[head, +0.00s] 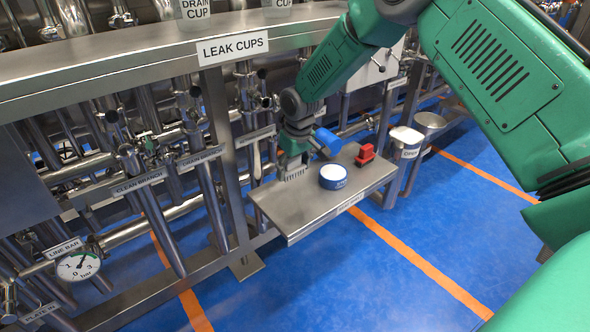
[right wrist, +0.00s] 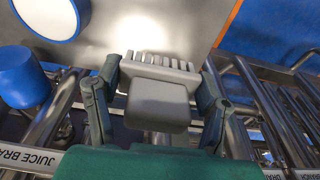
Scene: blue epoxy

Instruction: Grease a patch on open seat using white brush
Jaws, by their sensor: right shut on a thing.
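My right gripper (head: 292,158) points down over the left part of a steel shelf (head: 300,220). It is shut on a pale grey-white block with a row of bristle-like teeth, which I take for the white brush (head: 292,174). In the right wrist view the brush (right wrist: 158,85) sits between the two fingers, its teeth towards the shelf plate (right wrist: 185,20). I cannot tell whether the teeth touch the plate. A round tub with a white top and blue side (head: 333,178) stands right of the brush. I cannot make out the open seat. My left gripper is not in view.
A blue cylinder (head: 328,140) is close beside my right gripper. A red fitting (head: 365,154) stands on the shelf's far right. Steel pipes and valves crowd behind and left. A pressure gauge (head: 77,266) is at lower left. The blue floor in front is clear.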

